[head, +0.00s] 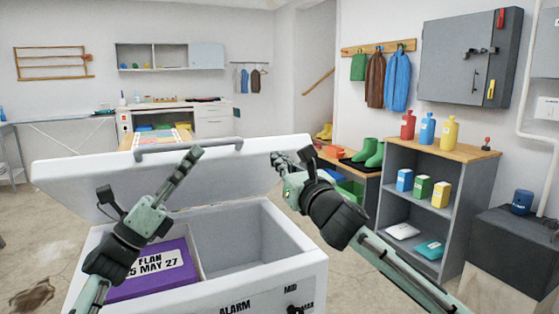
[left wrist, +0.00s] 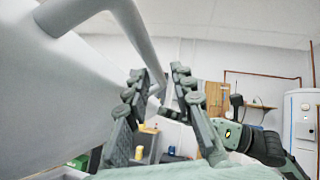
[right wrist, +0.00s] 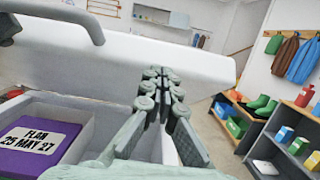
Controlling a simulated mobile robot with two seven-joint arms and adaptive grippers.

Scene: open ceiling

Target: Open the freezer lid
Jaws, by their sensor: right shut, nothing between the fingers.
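The white freezer lid (head: 90,175) stands raised and tilted above the freezer (head: 285,290), with the inside showing below it. Its grey handle (head: 228,143) runs along the lid's upper edge and also shows in the left wrist view (left wrist: 135,25). My left gripper (head: 193,155) is close to the handle; in its wrist view the fingers (left wrist: 160,75) are apart, with the handle's end behind them. I cannot tell whether they touch it. My right gripper (head: 290,157) is shut and empty by the lid's right end, its fingertips (right wrist: 160,78) together in front of the lid (right wrist: 205,70).
A purple box (head: 150,272) labelled FLAN lies in the freezer's left compartment; the right compartment looks empty. A grey shelf (head: 387,180) with bottles and cartons stands at the right. A workbench (head: 175,110) stands behind the lid. Open floor lies at the left.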

